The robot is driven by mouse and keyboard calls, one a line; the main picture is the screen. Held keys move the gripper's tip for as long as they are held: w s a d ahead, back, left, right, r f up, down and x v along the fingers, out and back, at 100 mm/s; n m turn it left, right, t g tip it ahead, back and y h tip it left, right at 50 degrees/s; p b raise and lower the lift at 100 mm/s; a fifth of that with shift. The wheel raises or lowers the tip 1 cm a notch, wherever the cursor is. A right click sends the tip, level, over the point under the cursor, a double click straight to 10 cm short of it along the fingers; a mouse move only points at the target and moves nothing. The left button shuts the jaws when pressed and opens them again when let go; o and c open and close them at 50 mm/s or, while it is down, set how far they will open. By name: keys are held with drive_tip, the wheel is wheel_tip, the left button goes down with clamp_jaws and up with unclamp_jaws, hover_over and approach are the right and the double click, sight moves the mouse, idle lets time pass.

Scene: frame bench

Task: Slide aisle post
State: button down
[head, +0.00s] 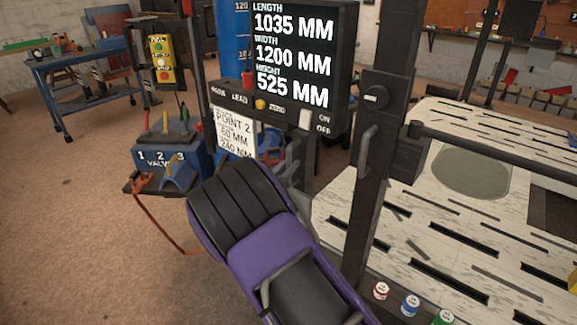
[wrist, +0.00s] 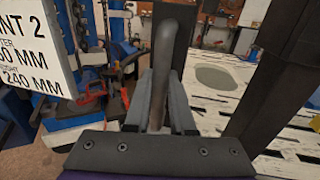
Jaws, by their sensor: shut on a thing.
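A dark upright post (head: 370,220) stands at the left edge of the slotted bench top in the head view. It carries a round knob on a block and a grey handle (head: 368,150). A wide dark upright also fills the right of the wrist view; I cannot tell if it is the same post. My gripper (wrist: 160,85) is shut on a grey curved bar handle (wrist: 168,45), which rises between the fingers. What that handle is fixed to is hidden. In the head view my gripper (head: 297,165) is left of the post, partly hidden by my purple wrist.
A readout box (head: 300,60) and a white POINT 2 sign (head: 235,132) are close to my gripper. A dark bar (head: 490,140) crosses above the bench top (head: 340,215). Small cans (head: 410,304) stand at the near edge. A blue valve unit (head: 165,150) is left.

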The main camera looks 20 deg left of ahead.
drive_tip(key=c, duration=0.8)
unclamp_jaws()
drive_tip(key=shift+o, duration=0.2)
drive_tip(key=s+a+p, duration=0.1)
drive_tip(key=s+a, duration=0.1)
drive_tip(key=s, duration=1.5)
drive_tip(key=shift+s+a, duration=0.15)
drive_tip(key=shift+a, duration=0.15)
drive_tip(key=shift+r, duration=0.1)
